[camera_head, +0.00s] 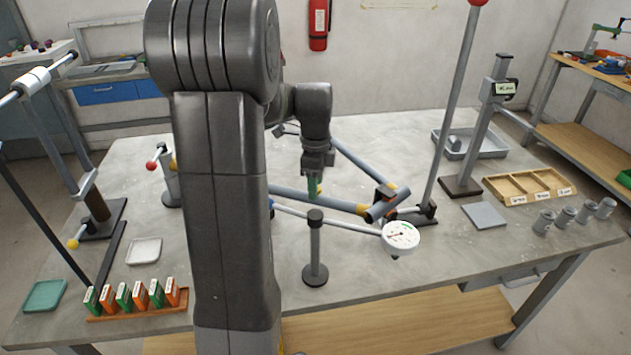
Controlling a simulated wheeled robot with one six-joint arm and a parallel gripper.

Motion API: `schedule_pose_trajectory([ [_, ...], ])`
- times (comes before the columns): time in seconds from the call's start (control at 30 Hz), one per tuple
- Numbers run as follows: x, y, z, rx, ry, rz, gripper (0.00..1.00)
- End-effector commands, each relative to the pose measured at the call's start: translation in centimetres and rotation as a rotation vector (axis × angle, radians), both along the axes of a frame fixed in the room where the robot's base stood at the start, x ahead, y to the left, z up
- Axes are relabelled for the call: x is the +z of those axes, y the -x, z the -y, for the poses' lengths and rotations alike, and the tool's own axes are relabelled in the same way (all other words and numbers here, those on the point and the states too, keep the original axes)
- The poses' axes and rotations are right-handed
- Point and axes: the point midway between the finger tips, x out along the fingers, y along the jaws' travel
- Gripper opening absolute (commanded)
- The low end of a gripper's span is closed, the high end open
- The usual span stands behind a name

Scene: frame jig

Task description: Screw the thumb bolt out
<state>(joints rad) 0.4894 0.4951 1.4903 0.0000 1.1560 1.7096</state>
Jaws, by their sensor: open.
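My gripper (316,176) is at the end of my dark arm, pointing down over the middle of the table, just above the frame jig. Its jaws are open. A small green piece (313,187) shows right under or between the fingers; I cannot tell whether it touches them. The jig has grey tubes (315,200) with yellow ends, meeting at a dark clamp (384,194) on the right. A round white dial (401,236) stands in front of that joint. I cannot make out the thumb bolt for certain; my arm hides part of the jig's left side.
A short dark post (315,250) stands in front of the jig. A tall grey post (455,100) rises at right. A wooden tray (528,186), grey cylinders (565,217) and a grey plate (484,215) lie further right. A rack of orange and green blocks (135,307) stands front left.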

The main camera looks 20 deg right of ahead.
Motion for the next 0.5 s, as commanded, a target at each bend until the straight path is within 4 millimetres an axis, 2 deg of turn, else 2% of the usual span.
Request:
schedule_pose_trajectory([
  [0.07,0.01,0.0,0.01,0.0,0.0,0.0,0.45],
  [0.27,0.03,0.0,0.01,0.0,0.0,0.0,0.05],
  [0.5,0.05,0.01,0.01,0.012,0.0,0.0,0.03],
])
